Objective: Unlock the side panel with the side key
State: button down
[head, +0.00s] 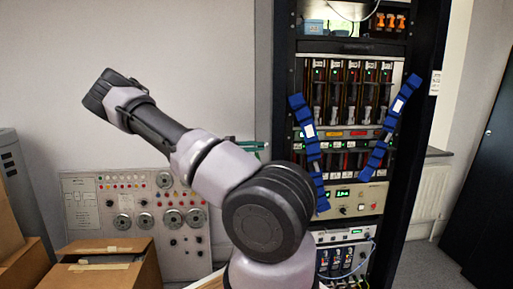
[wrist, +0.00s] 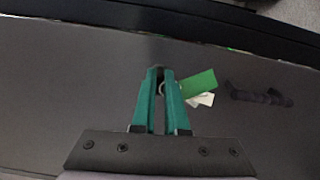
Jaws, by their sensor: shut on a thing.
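In the wrist view my gripper (wrist: 158,72) has its teal fingers nearly together, shut on the side key. The key itself is mostly hidden between them; a small ring (wrist: 162,88), a green tag (wrist: 198,83) and a pale tag (wrist: 203,99) show at the right finger. A flat grey surface, likely the side panel (wrist: 80,80), fills the view behind the fingers. I cannot tell whether the key touches it, and no lock is clear. In the head view teal finger parts (head: 255,147) show beside the rack's left edge, partly behind my arm.
The dark equipment rack (head: 284,70) stands right of centre, with blue straps (head: 308,140) on its front. A grey control panel (head: 85,205) and cardboard boxes (head: 110,272) stand at the left. In the wrist view a dark irregular shape (wrist: 258,95) lies right of the tags.

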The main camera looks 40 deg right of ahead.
jog(key=shift+m, duration=0.5)
jog(key=c, duration=0.9)
grip_release()
jog(key=shift+c, duration=0.2)
